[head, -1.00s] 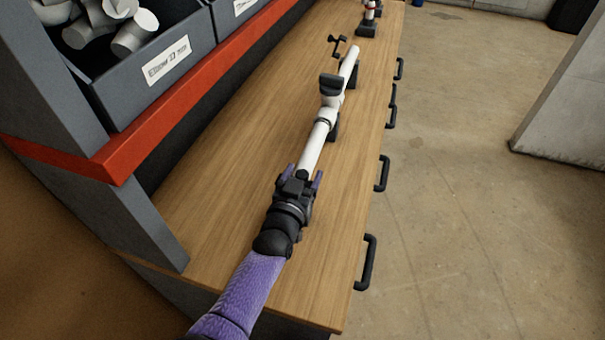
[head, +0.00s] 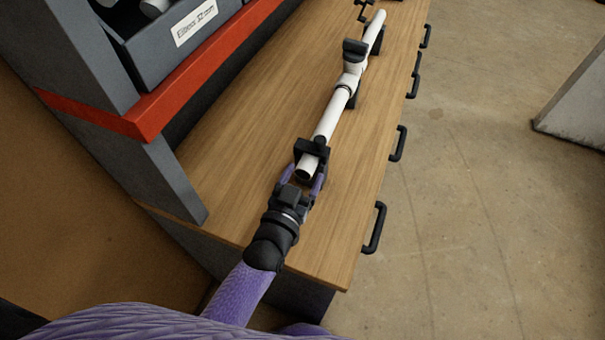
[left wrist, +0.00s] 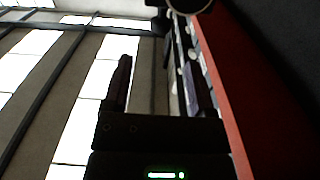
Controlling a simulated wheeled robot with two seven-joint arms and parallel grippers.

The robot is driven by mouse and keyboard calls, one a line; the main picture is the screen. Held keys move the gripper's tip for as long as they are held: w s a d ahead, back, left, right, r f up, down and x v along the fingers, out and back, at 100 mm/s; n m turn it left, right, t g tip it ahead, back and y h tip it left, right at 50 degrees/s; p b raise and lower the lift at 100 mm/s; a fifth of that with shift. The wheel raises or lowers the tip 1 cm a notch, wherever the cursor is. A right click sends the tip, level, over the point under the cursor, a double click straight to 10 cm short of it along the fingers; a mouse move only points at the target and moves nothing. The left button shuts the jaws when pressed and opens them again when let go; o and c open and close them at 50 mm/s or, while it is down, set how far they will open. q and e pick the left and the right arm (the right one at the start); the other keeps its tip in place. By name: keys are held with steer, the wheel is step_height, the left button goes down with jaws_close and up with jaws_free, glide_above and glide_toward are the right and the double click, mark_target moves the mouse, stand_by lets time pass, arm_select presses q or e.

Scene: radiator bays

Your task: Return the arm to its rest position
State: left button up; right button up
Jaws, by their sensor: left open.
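My left gripper (head: 301,180) is open, its two purple fingers spread at the near end of a white pipe (head: 330,118). In the head view the pipe's end shows between or just above the fingertips; I cannot tell the exact gap. The pipe lies lengthwise along the bench, held in black supports (head: 312,148). In the left wrist view the open fingers (left wrist: 157,75) have nothing between them, and a round dark-rimmed end, likely the pipe's, shows at the top edge. My right gripper is not in view.
The wooden bench (head: 225,165) has bare top left of the pipe. A shelf with a red edge (head: 190,85) and a labelled grey bin (head: 185,45) stands to the left. Black drawer handles (head: 376,228) stick out on the right, above open concrete floor (head: 480,220).

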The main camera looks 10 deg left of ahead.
arm_select(q)
steer(key=shift+f, duration=0.1)
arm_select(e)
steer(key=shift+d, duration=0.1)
arm_select(q)
steer(key=s+a+g+y, duration=0.2)
steer(key=s+a+g, duration=0.2)
steer(key=s+g, duration=0.45)
steer(key=s+a+g+y, duration=0.1)
steer(key=s+a+g, duration=0.4)
steer(key=s, duration=0.6)
step_height(320, 180, down, 24)
steer(key=s+d+r+g+b, duration=0.1)
steer(key=s+g+b, duration=0.1)
steer(key=b, duration=0.4)
steer(key=s+a+f+g+b, duration=0.1)
steer(key=s+f+b, duration=0.5)
steer(key=s+f, duration=0.8)
step_height(320, 180, down, 4)
steer(key=shift+a+f+y, duration=0.1)
steer(key=shift+a+y, duration=0.2)
steer(key=shift+a, duration=0.6)
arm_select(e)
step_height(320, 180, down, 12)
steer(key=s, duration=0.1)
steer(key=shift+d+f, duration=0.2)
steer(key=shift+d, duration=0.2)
